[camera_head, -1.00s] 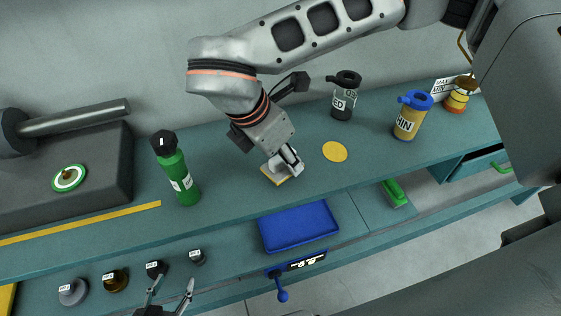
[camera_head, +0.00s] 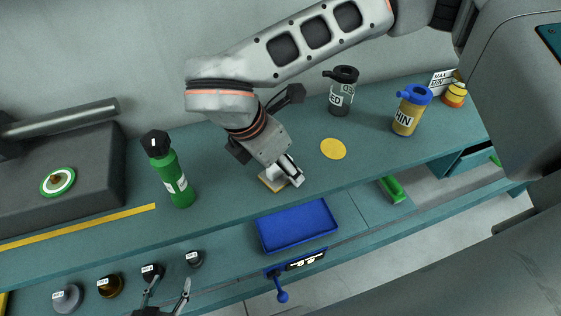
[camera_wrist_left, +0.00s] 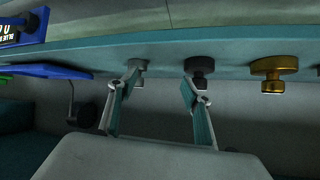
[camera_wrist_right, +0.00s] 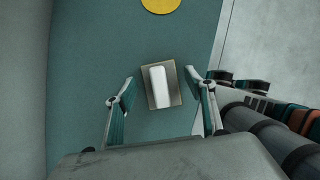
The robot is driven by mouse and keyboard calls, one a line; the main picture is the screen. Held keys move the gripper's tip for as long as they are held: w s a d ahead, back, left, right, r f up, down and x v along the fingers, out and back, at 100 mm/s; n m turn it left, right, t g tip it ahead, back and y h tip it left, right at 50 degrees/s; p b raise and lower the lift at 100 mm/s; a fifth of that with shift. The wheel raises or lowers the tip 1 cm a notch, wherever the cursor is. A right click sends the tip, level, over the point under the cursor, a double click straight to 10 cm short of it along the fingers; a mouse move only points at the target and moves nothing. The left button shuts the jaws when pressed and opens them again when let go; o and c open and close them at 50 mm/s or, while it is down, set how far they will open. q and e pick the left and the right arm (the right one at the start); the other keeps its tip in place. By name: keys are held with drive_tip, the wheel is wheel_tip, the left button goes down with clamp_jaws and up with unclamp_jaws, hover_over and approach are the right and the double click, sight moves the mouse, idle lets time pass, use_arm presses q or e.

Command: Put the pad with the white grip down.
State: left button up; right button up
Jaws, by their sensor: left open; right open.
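The pad, a flat tan-edged block with a white grip (camera_wrist_right: 160,87), lies on the teal counter in the right wrist view, grip side up. It also shows in the head view (camera_head: 268,184), partly hidden by my right gripper. My right gripper (camera_wrist_right: 163,90) is open, its fingers spread to either side of the pad and apart from it. In the head view my right gripper (camera_head: 290,176) is right over the pad. My left gripper (camera_head: 168,296) is open and empty at the counter's lower front; in its wrist view the fingers (camera_wrist_left: 160,80) are near dark knobs.
A yellow disc (camera_head: 333,148) lies right of the pad, a blue tray (camera_head: 297,225) in front. A green bottle (camera_head: 171,170) stands left; a dark canister (camera_head: 342,92) and a blue-lidded one (camera_head: 409,110) stand at the back right. Several knobs (camera_head: 110,285) line the lower front.

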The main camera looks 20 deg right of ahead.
drive_tip(key=shift+r+p, duration=0.2)
drive_tip(key=shift+p, duration=0.1)
drive_tip(key=v, duration=1.2)
drive_tip(key=shift+s+f, duration=0.1)
